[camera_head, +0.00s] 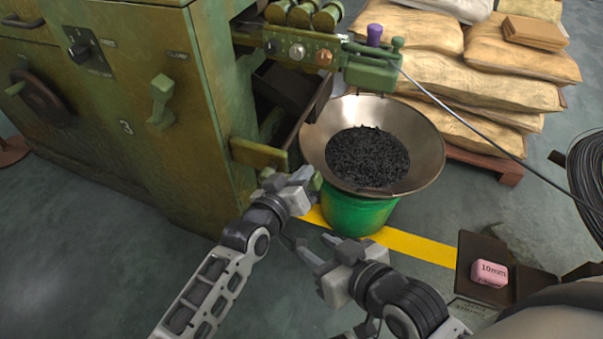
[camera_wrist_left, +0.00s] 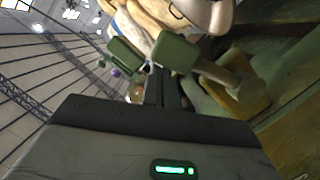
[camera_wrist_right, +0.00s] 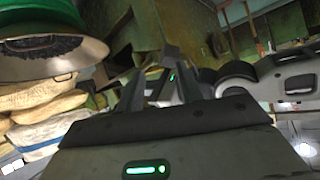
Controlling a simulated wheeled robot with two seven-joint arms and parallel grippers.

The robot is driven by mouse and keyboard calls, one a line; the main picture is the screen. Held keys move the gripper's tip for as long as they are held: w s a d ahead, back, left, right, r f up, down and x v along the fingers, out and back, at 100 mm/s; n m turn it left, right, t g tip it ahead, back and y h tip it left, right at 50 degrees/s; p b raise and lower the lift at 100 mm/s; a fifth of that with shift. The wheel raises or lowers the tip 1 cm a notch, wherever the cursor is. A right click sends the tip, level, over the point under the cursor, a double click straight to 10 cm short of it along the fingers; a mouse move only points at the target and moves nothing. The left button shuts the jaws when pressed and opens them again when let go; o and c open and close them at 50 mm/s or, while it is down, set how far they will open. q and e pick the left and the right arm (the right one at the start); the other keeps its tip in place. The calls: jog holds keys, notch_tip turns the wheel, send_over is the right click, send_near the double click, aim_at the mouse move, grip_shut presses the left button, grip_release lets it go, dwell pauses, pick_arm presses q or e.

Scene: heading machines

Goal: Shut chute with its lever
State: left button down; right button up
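The chute (camera_head: 285,88) is a dark trough on the green machine's right side, sloping toward a wide metal bowl (camera_head: 430,150) of dark small parts. An ochre block (camera_head: 258,153) sits beside it. The lever's green grip (camera_wrist_left: 175,52) and its stem (camera_wrist_left: 218,74) show close up in the left wrist view. My left gripper (camera_head: 289,179) is at the grip, below the ochre block. Its fingers are close together and appear shut on the lever; the fingertips are partly hidden. My right gripper (camera_head: 316,246) is open and empty, lower and to the right, in front of the green bucket (camera_head: 350,212).
The machine (camera_head: 90,130) carries a green handle (camera_head: 160,100), a black knob (camera_head: 80,47) and a handwheel (camera_head: 40,100). Stacked sacks (camera_head: 480,80) stand behind. A pink box (camera_head: 489,273) lies in a dark tray at right. A wire crosses the upper right.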

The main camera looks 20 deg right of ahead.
pick_arm(q)
jog(key=shift+s+d+f, duration=0.1)
jog(key=shift+s+f, duration=0.1)
jog(key=shift+f, duration=0.05)
